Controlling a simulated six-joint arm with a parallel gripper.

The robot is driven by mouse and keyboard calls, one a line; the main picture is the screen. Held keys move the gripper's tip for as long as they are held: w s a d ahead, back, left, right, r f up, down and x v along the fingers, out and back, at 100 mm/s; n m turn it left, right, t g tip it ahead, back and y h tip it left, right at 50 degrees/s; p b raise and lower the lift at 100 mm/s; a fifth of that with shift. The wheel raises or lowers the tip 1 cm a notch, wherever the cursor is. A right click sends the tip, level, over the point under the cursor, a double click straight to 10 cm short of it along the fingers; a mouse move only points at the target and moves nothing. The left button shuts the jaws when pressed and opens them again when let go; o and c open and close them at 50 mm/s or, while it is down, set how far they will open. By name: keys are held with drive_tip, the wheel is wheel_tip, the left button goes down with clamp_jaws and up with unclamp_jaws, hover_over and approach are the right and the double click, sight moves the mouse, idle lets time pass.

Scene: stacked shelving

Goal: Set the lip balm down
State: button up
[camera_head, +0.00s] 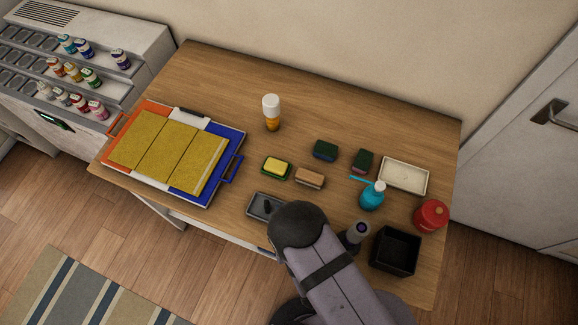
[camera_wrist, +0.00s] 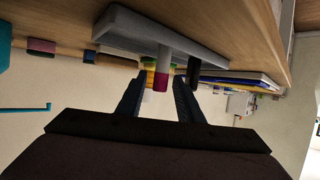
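The lip balm (camera_wrist: 163,70), a slim white tube with a magenta end, shows in the wrist view, which looks upside down. It stands upright with its white end against the grey tray (camera_wrist: 130,28) and its magenta end away from it. My gripper (camera_wrist: 158,82) is open, with one dark finger on each side of the lip balm and visible gaps between. I cannot tell how far the tube reaches between the fingers. In the head view the tray (camera_head: 257,203) lies at the table's front edge. My arm hides the gripper and lip balm there.
A dark upright item (camera_wrist: 194,70) stands on the tray close to the lip balm. A brown sponge (camera_head: 310,178), a yellow-and-green sponge (camera_head: 277,167) and a spray bottle (camera_head: 371,196) are nearby. A black box (camera_head: 395,252) stands right of my arm.

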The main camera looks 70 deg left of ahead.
drive_tip(key=shift+v, duration=2.05)
